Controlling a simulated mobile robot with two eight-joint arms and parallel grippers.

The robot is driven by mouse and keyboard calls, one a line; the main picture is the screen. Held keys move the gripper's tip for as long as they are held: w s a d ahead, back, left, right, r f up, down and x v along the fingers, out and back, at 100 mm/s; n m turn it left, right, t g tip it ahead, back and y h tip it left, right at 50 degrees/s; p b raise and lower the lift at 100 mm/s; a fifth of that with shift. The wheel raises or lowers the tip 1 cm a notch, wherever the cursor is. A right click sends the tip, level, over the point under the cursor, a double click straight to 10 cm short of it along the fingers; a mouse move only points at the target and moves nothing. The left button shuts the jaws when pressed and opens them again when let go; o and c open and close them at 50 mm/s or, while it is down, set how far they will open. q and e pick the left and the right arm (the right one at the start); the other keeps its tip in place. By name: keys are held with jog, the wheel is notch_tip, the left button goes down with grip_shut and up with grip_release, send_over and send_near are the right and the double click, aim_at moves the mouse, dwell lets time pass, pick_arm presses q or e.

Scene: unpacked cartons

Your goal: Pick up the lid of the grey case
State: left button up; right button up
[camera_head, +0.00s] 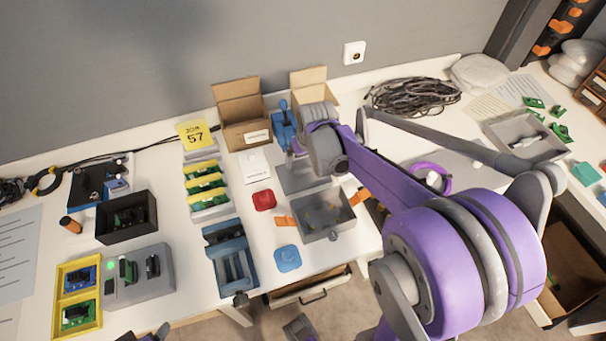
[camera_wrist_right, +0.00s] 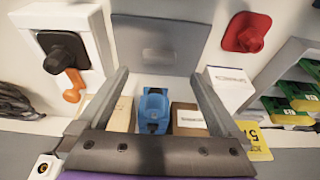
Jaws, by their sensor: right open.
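The grey lid (camera_head: 303,178) is a flat plate just behind the open grey case (camera_head: 345,222), which has orange parts at its sides and contents that are hard to make out. In the right wrist view, the lid (camera_wrist_right: 160,42) shows ahead of my right gripper (camera_wrist_right: 160,74), with a faint raised mark on it. The right gripper is open, its two fingers spread toward the lid's near edge, with nothing held. In the head view the right gripper (camera_head: 298,153) is partly hidden by its own wrist. My left gripper is not clearly seen.
A blue device (camera_wrist_right: 153,108) stands between cardboard boxes, below the lid in the right wrist view. A white box (camera_head: 258,165), red piece (camera_head: 263,200) and blue piece (camera_head: 287,259) lie nearby. Cables (camera_head: 412,97) lie behind my arm. Bare table surrounds the red piece.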

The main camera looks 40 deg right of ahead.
aim_at(303, 168)
jog(key=x, duration=0.5)
jog(key=shift+d+f+b, duration=0.15)
jog(key=shift+f+b, duration=0.15)
jog(key=c, duration=1.5)
notch_tip(303, 168, up, 10)
jog(key=shift+r+p, duration=0.1)
jog(key=shift+p, duration=0.55)
